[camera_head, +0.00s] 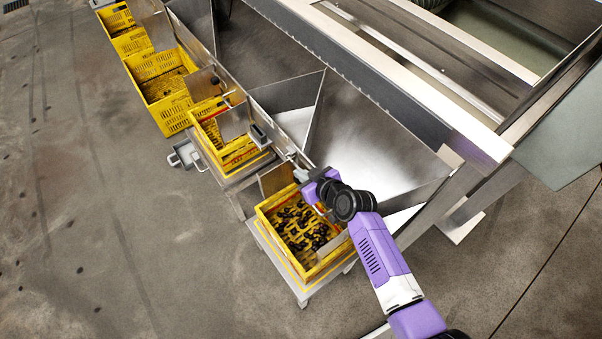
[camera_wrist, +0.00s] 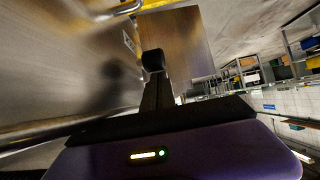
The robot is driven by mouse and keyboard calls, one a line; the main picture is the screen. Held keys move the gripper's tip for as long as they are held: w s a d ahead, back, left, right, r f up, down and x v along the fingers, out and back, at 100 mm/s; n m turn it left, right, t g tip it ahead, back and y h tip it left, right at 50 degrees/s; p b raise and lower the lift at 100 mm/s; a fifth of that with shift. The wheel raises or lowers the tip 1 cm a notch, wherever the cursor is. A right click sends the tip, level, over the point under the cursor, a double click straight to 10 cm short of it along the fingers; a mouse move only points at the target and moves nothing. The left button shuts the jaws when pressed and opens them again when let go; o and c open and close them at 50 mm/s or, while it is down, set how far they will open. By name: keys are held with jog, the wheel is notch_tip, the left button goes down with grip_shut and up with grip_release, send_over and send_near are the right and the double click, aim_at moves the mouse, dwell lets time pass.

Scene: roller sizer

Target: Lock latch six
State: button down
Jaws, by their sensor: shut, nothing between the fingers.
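My purple arm reaches to the end of the sizer in the head view, and my gripper (camera_head: 303,174) is beside the nearest chute outlet, above a yellow crate. In the wrist view the dark fingers of my gripper (camera_wrist: 153,62) are together and empty. A flat metal flap (camera_wrist: 185,40) stands just beyond the fingertips; I cannot tell whether they touch it. The same outlet's flap shows in the head view (camera_head: 276,178). A bent metal rod (camera_wrist: 118,11) shows at the top of the wrist view. Which part is latch six, and its state, I cannot tell.
The nearest yellow crate (camera_head: 264,222) holds dark pieces and stands on a metal stand. More yellow crates (camera_head: 173,113) line the chutes toward the upper left. The sloping steel chute (camera_head: 360,150) is beside my arm. The floor (camera_head: 120,240) at left is clear.

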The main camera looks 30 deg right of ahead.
jog(key=shift+s+f+b, duration=0.2)
jog(key=shift+f+b, duration=0.2)
jog(key=shift+f, duration=0.35)
jog(key=shift+s+f, duration=0.35)
jog(key=r+p, duration=0.1)
jog(key=r, duration=0.1)
jog(key=w+r+p, duration=0.1)
jog(key=r+p, duration=0.1)
jog(key=r, duration=0.1)
jog(key=shift+w+r, duration=0.3)
jog(key=shift+w, duration=0.1)
jog(key=v, duration=1)
jog(key=shift+f, duration=0.3)
jog(key=shift+s, duration=0.1)
